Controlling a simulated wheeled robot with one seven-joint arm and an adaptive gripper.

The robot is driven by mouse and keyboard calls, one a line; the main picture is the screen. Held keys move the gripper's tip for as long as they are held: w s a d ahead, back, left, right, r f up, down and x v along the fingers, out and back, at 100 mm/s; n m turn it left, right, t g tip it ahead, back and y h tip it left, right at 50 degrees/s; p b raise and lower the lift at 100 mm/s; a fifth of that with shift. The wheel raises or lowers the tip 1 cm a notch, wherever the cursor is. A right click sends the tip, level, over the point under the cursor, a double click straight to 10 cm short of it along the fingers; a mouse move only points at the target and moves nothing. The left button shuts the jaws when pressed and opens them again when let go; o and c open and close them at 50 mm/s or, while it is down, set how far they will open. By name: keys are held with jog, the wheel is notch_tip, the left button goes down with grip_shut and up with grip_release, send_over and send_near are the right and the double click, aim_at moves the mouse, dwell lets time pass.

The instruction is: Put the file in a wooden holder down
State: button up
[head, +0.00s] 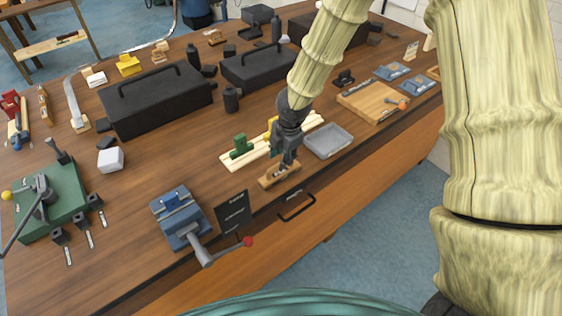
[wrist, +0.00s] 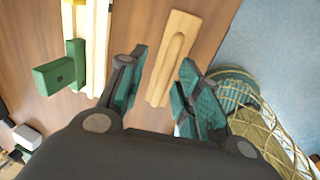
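A small light-wood holder (head: 279,176) with a long rounded groove lies near the front edge of the bench. In the wrist view the holder (wrist: 174,50) appears between and beyond my fingertips, and its groove looks empty. My gripper (head: 284,163) points down over the holder in the head view and partly covers it. In the wrist view my gripper (wrist: 161,76) has its two teal-padded fingers spread apart, with nothing visibly clamped between them. I cannot make out a file in either view.
Pale wooden rails (head: 232,159) with a green block (head: 241,146) lie just behind the holder. A grey tray (head: 328,140) is to the right. A blue vise (head: 180,217) and a black sign (head: 233,211) stand to the left. The bench's front edge is close.

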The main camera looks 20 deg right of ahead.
aim_at(285, 173)
notch_tip(285, 173, up, 8)
jog(key=s+b, duration=0.1)
jog(key=b, duration=0.1)
jog(key=s+d+f+n+g+h, duration=0.15)
jog(key=s+d+f+n, duration=0.25)
jog(key=s+f+n, duration=0.6)
jog(key=s+d+f+n+h, duration=0.35)
jog(key=s+f+n, duration=0.25)
jog(key=f+n, duration=0.9)
jog(key=s+a+f+n+y, duration=0.2)
jog(key=s+f+n, duration=0.2)
jog(key=s+n, duration=0.5)
jog(key=s+a+f+n+y, duration=0.2)
jog(key=s+n, duration=0.8)
jog(key=n, duration=0.5)
notch_tip(285, 173, down, 2)
jog(key=shift+a+f+n, duration=0.1)
jog(key=shift+a+n, duration=0.2)
jog(key=shift+a, duration=0.25)
jog(key=shift+f+g, duration=0.1)
jog(key=shift+g, duration=0.15)
notch_tip(285, 173, down, 5)
jog(key=b, duration=0.5)
jog(key=shift+f, duration=0.15)
